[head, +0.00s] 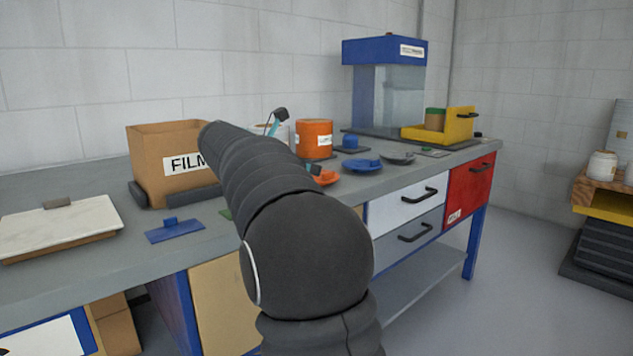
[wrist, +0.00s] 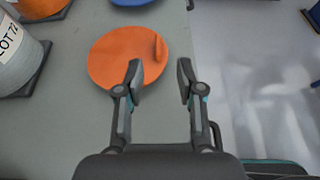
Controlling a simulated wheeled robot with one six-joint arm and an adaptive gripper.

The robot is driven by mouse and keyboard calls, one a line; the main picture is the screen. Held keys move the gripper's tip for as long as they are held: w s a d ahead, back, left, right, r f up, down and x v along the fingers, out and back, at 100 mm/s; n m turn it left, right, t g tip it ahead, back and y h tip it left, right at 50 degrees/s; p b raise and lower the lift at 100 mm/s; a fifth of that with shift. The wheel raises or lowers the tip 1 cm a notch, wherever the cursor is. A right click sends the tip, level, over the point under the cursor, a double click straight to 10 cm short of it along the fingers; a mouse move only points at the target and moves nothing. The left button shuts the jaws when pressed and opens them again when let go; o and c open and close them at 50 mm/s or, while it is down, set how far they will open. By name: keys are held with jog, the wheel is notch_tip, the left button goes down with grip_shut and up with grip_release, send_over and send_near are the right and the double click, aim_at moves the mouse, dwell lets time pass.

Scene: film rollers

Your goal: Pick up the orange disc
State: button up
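The orange disc (wrist: 112,62) lies flat on the grey bench in the wrist view, with a small upright orange tab (wrist: 159,47) at its right side. In the head view the disc (head: 326,178) shows only partly, behind my arm. My gripper (wrist: 161,78) is open, with nothing between its fingers. Its left fingertip overlaps the disc's lower right in the picture, and its right fingertip is right of the disc, over the bench edge. The tab appears just beyond the fingertips. I cannot tell the height of the fingers above the disc.
A blue disc (head: 361,165) lies beyond the orange one. An orange can (head: 314,140) and a white can (wrist: 18,62) stand at the left. A drawer handle (wrist: 216,135) sticks out below the bench edge. A cardboard film box (head: 160,155) stands at the back.

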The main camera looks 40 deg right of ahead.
jog(key=shift+b+x, duration=0.45)
jog(key=shift+x, duration=3.1)
jog(key=shift+w+d+r, duration=0.1)
jog(key=shift+w+r, duration=0.05)
jog(key=shift+r, duration=0.1)
grip_shut()
